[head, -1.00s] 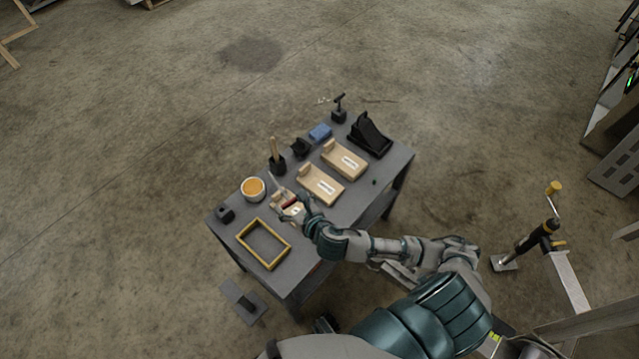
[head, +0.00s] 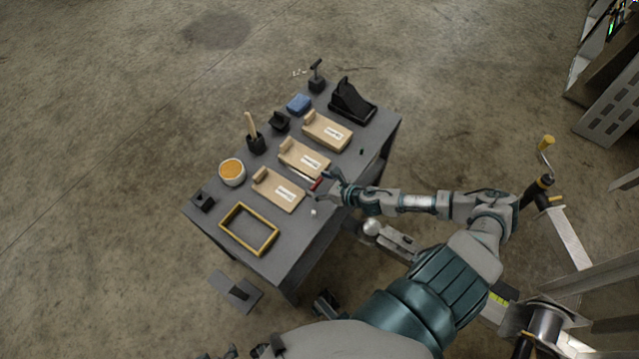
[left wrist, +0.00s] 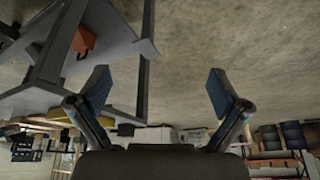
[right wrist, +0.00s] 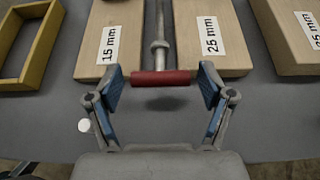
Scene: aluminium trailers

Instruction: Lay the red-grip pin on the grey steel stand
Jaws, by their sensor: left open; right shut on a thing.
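The red-grip pin (head: 316,184) is in my right gripper (head: 327,187). In the right wrist view, the jaws are shut on its red grip (right wrist: 163,78), and its steel shaft (right wrist: 159,30) points away between the wooden blocks marked 15 mm (right wrist: 111,35) and 25 mm (right wrist: 211,38). I cannot tell whether the shaft touches anything. The grey steel stand appears to be the table-like bench (head: 291,252) under these blocks. My left gripper (left wrist: 160,83) is open and empty, beside the stand's legs; it is not clear in the head view.
The top also holds a yellow frame (head: 249,230), an orange-filled cup (head: 232,172), a brush pot (head: 256,143), a blue block (head: 298,104) and a black wedge (head: 350,101).

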